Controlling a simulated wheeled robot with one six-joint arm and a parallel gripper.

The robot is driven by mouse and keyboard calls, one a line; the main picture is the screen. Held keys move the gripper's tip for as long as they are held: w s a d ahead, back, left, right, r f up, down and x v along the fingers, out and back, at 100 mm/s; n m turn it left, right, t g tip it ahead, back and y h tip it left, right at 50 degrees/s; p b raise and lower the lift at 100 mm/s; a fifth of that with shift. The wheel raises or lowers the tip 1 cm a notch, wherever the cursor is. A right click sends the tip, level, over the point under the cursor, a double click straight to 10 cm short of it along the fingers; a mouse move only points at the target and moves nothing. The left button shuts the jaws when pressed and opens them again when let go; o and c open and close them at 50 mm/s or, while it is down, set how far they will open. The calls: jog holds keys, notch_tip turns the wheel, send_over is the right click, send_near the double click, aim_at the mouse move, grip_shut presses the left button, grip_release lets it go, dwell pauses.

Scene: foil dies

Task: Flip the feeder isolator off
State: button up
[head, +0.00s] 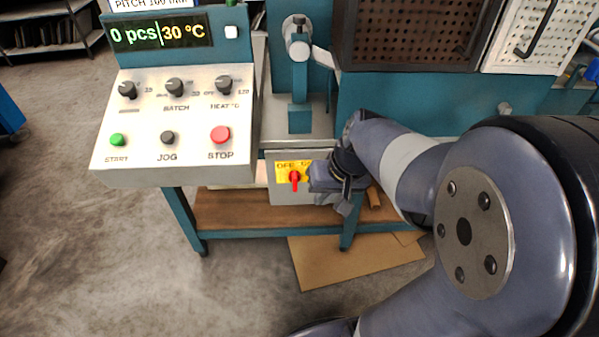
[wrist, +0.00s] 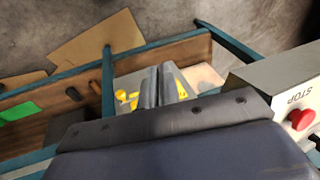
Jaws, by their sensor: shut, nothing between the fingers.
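The feeder isolator is a red handle (head: 294,181) on a yellow plate (head: 284,170), on the front of a grey box under the machine. The plate's lettering is partly legible, with OFF at the left; the right word is cut off by my arm. The handle looks roughly upright. My gripper (head: 326,198) is just right of the handle in the head view; I cannot tell whether it touches. In the wrist view my gripper (wrist: 160,74) is shut and empty in front of the yellow plate (wrist: 129,99), hiding the handle.
The control panel (head: 180,120) overhangs at the upper left, with a red STOP button (head: 220,135), a green START button (head: 118,140) and a black JOG button (head: 168,138). A wooden shelf (head: 235,210) runs below the box. Cardboard (head: 350,262) lies on the floor.

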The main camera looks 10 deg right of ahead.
aim_at(295, 182)
jog(key=shift+t+y, duration=0.6)
jog(key=w+d+f+b, duration=0.1)
jog(key=w+f, duration=0.1)
jog(key=w, duration=0.1)
jog(key=w+d+f+b, duration=0.1)
jog(key=w+b, duration=0.1)
jog(key=w+d+f+b, duration=0.2)
jog(key=w, duration=0.1)
jog(key=shift+w+f, duration=0.3)
jog(key=shift+f, duration=0.05)
grip_shut()
jog(key=w+d+f+t+y+b, duration=0.1)
jog(key=w+d+f+b, duration=0.3)
jog(key=w+d, duration=0.2)
jog(key=shift+w+d+f+t, duration=0.15)
jog(key=shift+w+f+t, duration=0.15)
jog(key=shift+w, duration=0.75)
jog(key=w+a+f+b, duration=0.4)
jog(key=w+a+f, duration=0.1)
jog(key=a+f, duration=0.2)
jog(key=shift+w+a+f, duration=0.15)
jog(key=shift+a+f, duration=0.25)
jog(key=shift+f, duration=0.05)
jog(key=shift+r+p, duration=0.2)
jog(key=shift+p, duration=0.3)
